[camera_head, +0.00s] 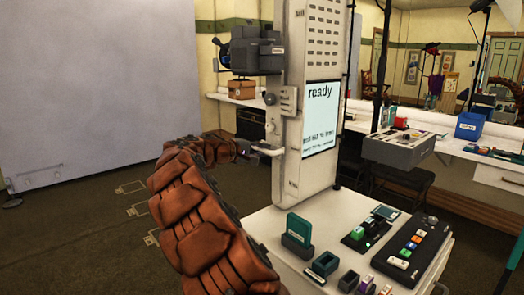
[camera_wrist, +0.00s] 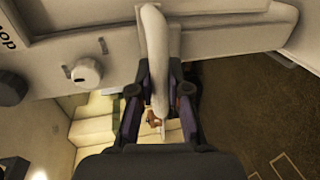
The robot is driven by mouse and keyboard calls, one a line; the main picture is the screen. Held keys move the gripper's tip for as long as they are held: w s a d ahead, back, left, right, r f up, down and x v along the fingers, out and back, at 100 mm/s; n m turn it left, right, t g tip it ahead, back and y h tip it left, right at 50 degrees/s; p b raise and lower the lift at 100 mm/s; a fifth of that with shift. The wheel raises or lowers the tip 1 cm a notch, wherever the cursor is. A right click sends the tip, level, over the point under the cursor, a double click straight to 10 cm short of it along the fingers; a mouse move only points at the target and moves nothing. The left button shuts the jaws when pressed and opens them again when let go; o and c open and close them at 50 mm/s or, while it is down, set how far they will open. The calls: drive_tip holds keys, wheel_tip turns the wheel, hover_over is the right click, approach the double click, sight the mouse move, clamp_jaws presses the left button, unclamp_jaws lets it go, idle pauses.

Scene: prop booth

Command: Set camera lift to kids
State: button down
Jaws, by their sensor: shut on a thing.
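The camera lift is a tall white column (camera_head: 292,165) with a dark camera (camera_head: 256,55) mounted on its left side near the top. Small labels are on the column near the top and lower down, too small to read surely. A carriage with a knob (camera_head: 270,99) sits mid-column. A pale bar handle (camera_head: 266,150) sticks out left below it. In the wrist view, my gripper (camera_wrist: 158,92) is shut on the handle (camera_wrist: 155,50), one finger on each side.
A screen (camera_head: 321,118) on the column reads "ready". The white cart top (camera_head: 262,222) holds a teal card (camera_head: 299,228) in a stand, small boxes and a dark button panel (camera_head: 412,250). A pale backdrop (camera_head: 90,90) stands left. Open floor lies between.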

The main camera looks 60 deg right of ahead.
wheel_tip(320, 180, down, 13)
drive_tip(key=b, duration=0.6)
drive_tip(key=shift+b, duration=0.3)
drive_tip(key=c, duration=1.3)
unclamp_jaws()
drive_tip(key=shift+o, duration=0.9)
drive_tip(key=shift+r, duration=0.1)
drive_tip(key=shift+a, duration=0.1)
drive_tip(key=v, duration=1.2)
drive_tip(key=shift+w, duration=0.1)
